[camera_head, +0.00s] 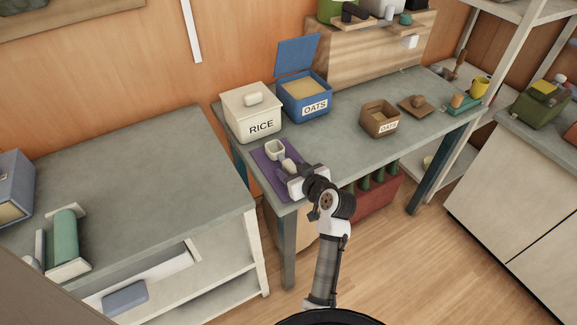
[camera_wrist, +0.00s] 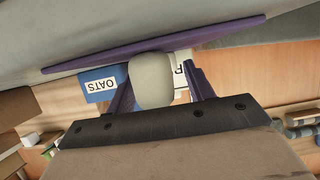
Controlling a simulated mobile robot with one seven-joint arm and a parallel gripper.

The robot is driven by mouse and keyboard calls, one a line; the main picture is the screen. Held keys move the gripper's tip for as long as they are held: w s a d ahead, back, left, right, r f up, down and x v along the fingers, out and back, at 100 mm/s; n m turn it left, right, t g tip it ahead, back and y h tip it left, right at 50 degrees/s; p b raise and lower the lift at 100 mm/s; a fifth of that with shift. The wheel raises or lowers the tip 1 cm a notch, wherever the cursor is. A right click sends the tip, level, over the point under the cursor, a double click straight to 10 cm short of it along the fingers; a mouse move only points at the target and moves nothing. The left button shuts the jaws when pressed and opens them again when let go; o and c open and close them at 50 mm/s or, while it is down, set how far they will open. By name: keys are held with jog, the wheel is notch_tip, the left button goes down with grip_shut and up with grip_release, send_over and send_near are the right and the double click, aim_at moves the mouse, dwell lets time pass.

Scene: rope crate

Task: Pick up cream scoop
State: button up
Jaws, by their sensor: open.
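The cream scoop (camera_head: 274,149) lies on a purple mat (camera_head: 262,170) at the left front of the grey worktop in the head view. My gripper (camera_head: 288,168) is low over the mat, at the near end of the scoop. In the wrist view a rounded cream part of the scoop (camera_wrist: 152,80) shows between the two purple fingers of my gripper (camera_wrist: 160,85). The fingers are apart and not closed on it. The purple mat (camera_wrist: 150,48) crosses the top of that view. The rest of the scoop is hidden there.
A cream RICE box (camera_head: 251,115) and an open blue OATS box (camera_head: 306,97) stand behind the mat. A brown OATS box (camera_head: 380,118) and its loose lid (camera_head: 417,105) are to the right. The worktop between is clear.

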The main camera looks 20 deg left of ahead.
grip_shut()
notch_tip(320, 180, up, 20)
jog(key=b, duration=0.2)
dwell(0.6)
